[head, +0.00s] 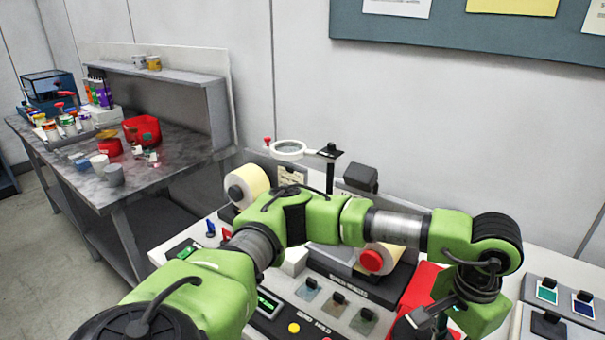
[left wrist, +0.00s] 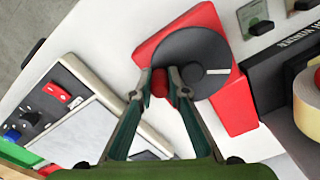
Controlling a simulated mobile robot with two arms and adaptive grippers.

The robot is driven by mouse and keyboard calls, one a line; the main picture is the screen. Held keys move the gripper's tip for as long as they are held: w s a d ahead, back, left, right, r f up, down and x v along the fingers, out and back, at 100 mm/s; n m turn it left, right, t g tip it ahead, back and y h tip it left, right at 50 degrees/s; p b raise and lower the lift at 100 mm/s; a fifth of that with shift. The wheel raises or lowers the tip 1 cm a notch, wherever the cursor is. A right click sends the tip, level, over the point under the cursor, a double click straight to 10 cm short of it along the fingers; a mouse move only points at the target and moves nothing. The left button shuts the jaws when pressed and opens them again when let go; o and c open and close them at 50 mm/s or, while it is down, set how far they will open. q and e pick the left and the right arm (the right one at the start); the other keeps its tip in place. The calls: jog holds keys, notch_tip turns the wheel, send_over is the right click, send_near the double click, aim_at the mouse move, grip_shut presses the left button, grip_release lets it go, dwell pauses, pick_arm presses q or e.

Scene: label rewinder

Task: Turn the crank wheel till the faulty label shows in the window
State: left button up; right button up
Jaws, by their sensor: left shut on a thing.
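The crank wheel is a dark grey disc (left wrist: 192,52) with a white mark, mounted on a red housing (left wrist: 235,105) in the left wrist view. Its red knob (left wrist: 160,82) sits at the disc's rim. My left gripper (left wrist: 168,80) is shut on this knob, one fingertip on each side. In the head view the red housing (head: 421,287) shows at the lower right, partly behind my left arm. Label rolls stand on the rewinder at left (head: 249,186) and right (head: 385,257). My arm crosses in front of the middle, and I cannot make out a label in the window.
A magnifier ring (head: 290,149) on a post stands behind my arm. Small sample plates (head: 335,303) lie in front of the right roll. A panel with coloured buttons (head: 547,291) is at the right. A cluttered grey workbench (head: 80,173) stands at the left.

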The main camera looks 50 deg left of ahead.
pick_arm(q)
jog(key=s+a+b, duration=0.2)
jog(key=shift+s+f, duration=0.3)
jog(key=shift+f, duration=0.05)
jog(key=shift+c, duration=0.2)
jog(key=shift+o, duration=0.2)
jog(key=shift+s+a+r+b, duration=0.1)
jog(key=shift+s+a+b, duration=0.25)
jog(key=shift+a, duration=0.1)
jog(key=shift+a+r, duration=0.1)
jog(key=shift+r, duration=0.05)
jog(key=o, duration=0.8)
jog(key=shift+o, duration=0.2)
jog(key=shift+w+r, duration=0.1)
jog(key=shift+r+p, duration=0.4)
jog(key=shift+r, duration=0.05)
notch_tip(320, 180, up, 8)
jog(key=p, duration=0.3)
